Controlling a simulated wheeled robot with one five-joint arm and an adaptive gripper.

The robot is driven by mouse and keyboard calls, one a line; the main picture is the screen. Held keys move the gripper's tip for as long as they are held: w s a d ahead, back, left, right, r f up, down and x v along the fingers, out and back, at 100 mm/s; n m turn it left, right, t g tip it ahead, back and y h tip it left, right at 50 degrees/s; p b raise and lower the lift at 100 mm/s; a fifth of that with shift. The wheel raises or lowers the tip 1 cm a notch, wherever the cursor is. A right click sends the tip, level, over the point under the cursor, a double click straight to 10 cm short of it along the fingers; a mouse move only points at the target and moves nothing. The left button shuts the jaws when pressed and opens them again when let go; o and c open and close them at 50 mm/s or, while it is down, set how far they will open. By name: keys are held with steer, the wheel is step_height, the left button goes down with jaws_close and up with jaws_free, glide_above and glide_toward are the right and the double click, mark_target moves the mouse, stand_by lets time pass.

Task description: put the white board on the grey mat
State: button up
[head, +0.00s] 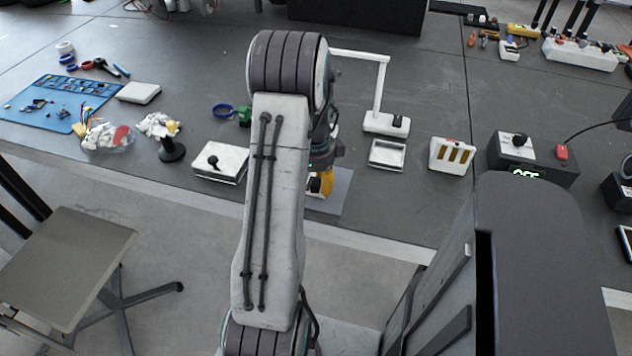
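The grey mat (342,194) lies on the dark bench near its front edge, partly hidden by my arm. My gripper (325,184), with orange-yellow fingers, points down over the mat. A small white piece with a dark part (314,186) shows beside the fingers, at the mat's left side. It may be the white board, but most of it is hidden by my arm. I cannot tell whether the fingers are open or shut on it, or whether it touches the mat.
Left of my arm are a white box with a black knob (220,163), a black stand (171,150) and a blue mat (58,104) with small parts. Right of it are a lamp (386,124), a white tray (387,154) and a slotted white block (451,156). Bare bench lies right of the mat.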

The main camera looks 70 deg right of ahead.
step_height(320, 180, up, 12)
steer(key=shift+a+r, duration=0.15)
steer(key=shift+a, duration=0.05)
stand_by(0.7)
steer(key=w+a+r+n+t, duration=0.1)
steer(key=w+a+r+n, duration=0.2)
steer(key=w+a+n, duration=0.55)
steer(key=w+a+r+n, duration=0.3)
steer(key=w+a+n, duration=0.45)
steer(key=a, duration=0.25)
steer(key=s+a+n+t, duration=0.1)
steer(key=s+a+n, duration=0.1)
steer(key=a+n, duration=0.8)
steer(key=s+a+f+n+t, duration=0.1)
steer(key=a+n, duration=0.9)
steer(key=a, duration=0.2)
steer(key=shift+s+a, duration=0.3)
steer(key=shift+s, duration=0.1)
